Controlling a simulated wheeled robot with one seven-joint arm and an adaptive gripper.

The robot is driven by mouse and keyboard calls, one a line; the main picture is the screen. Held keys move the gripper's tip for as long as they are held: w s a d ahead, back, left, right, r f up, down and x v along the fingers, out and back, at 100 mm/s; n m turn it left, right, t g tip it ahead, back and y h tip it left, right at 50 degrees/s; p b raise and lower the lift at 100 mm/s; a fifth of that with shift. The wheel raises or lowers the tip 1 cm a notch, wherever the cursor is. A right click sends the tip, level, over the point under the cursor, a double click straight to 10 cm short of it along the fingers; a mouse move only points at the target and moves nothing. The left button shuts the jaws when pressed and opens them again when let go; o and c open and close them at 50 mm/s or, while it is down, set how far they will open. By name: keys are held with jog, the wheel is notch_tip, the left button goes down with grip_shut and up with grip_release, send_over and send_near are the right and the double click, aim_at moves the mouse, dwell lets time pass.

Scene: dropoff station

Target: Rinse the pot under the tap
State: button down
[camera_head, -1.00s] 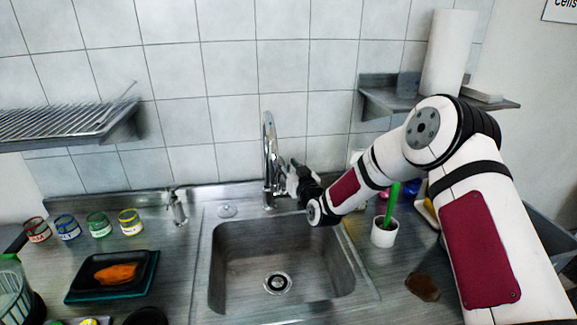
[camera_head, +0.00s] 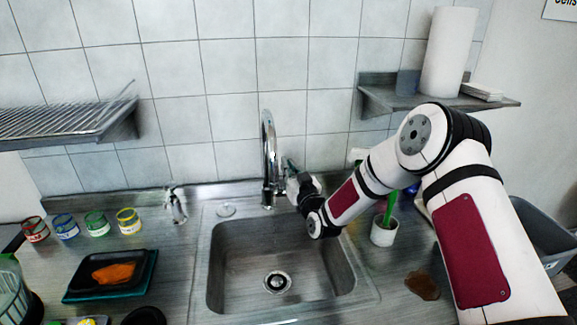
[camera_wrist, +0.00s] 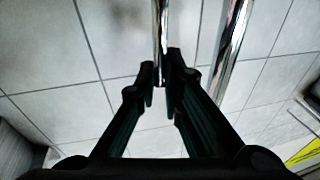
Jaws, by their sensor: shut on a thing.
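The chrome tap (camera_head: 268,150) stands behind the sink (camera_head: 222,262), its spout curving up over the basin. My gripper (camera_head: 290,182) is at the right side of the tap. In the wrist view my gripper (camera_wrist: 161,78) has its fingertips closed around a thin chrome rod, seemingly the tap lever (camera_wrist: 158,30). A thicker chrome tube, seemingly the spout (camera_wrist: 235,45), runs beside it on the right. No water shows from the spout. The basin is empty around its drain (camera_head: 277,282). I cannot clearly identify the pot; a dark round thing (camera_head: 145,317) is cut off at the bottom edge.
A white cup with a green-handled brush (camera_head: 384,233) stands right of the sink, near a brown stain (camera_head: 422,286). Left are several coloured jars (camera_head: 97,224) and a black tray (camera_head: 75,291) with an orange cloth. A shelf (camera_head: 400,103) holds a paper roll.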

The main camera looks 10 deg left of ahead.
jog(key=c, duration=1.7)
grip_release()
jog(key=shift+s, duration=0.1)
jog(key=v, duration=1.2)
jog(key=shift+r, duration=0.15)
